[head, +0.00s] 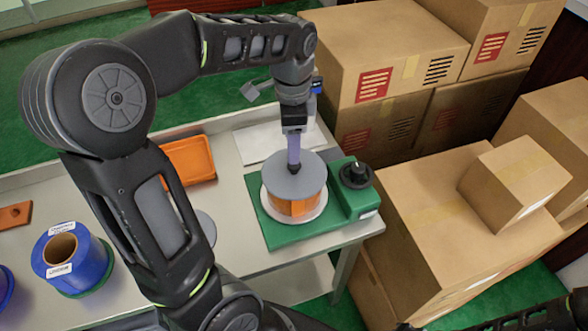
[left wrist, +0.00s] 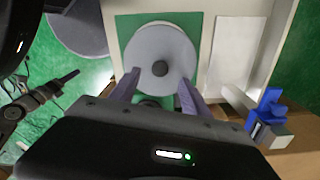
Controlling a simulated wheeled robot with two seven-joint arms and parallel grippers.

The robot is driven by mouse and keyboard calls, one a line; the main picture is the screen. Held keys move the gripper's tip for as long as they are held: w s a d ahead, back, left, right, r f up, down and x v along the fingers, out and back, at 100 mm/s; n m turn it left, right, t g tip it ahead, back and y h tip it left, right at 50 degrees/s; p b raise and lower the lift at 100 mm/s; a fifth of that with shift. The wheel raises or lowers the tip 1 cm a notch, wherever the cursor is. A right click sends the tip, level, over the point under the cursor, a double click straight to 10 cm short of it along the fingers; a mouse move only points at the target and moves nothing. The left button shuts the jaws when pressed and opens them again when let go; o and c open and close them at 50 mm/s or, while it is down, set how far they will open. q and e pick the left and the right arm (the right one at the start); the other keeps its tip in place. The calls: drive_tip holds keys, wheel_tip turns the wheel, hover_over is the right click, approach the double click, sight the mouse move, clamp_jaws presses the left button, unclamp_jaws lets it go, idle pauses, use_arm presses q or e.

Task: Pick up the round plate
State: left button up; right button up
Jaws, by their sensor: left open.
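The round plate (head: 310,173) is a grey disc with a small dark knob at its centre. It lies flat on top of an orange roll (head: 294,204) on the green applicator base (head: 270,230). The plate also shows in the left wrist view (left wrist: 150,42). My left gripper (head: 293,163) points down over the plate. In the left wrist view its two fingers (left wrist: 158,76) are apart, one on each side of the knob, with visible gaps. A dark part at the lower right of the head view may be my right arm; its jaws cannot be made out.
A black dial (head: 356,174) stands on the base's right side. An orange tray (head: 189,160), a white sheet (head: 262,140) and a blue roll (head: 88,258) are on the table. Another grey disc (head: 206,229) is partly hidden by my left arm. Cardboard boxes (head: 440,215) crowd the right.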

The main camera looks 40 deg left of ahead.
sight(294, 169)
use_arm(q)
drive_tip(key=shift+f, duration=0.85)
drive_tip(key=shift+f, duration=0.15)
wheel_tip(294, 169, down, 5)
drive_tip(key=shift+w+r+p, duration=0.1)
drive_tip(key=shift+p, duration=0.65)
drive_tip(key=shift+c, duration=0.5)
clamp_jaws()
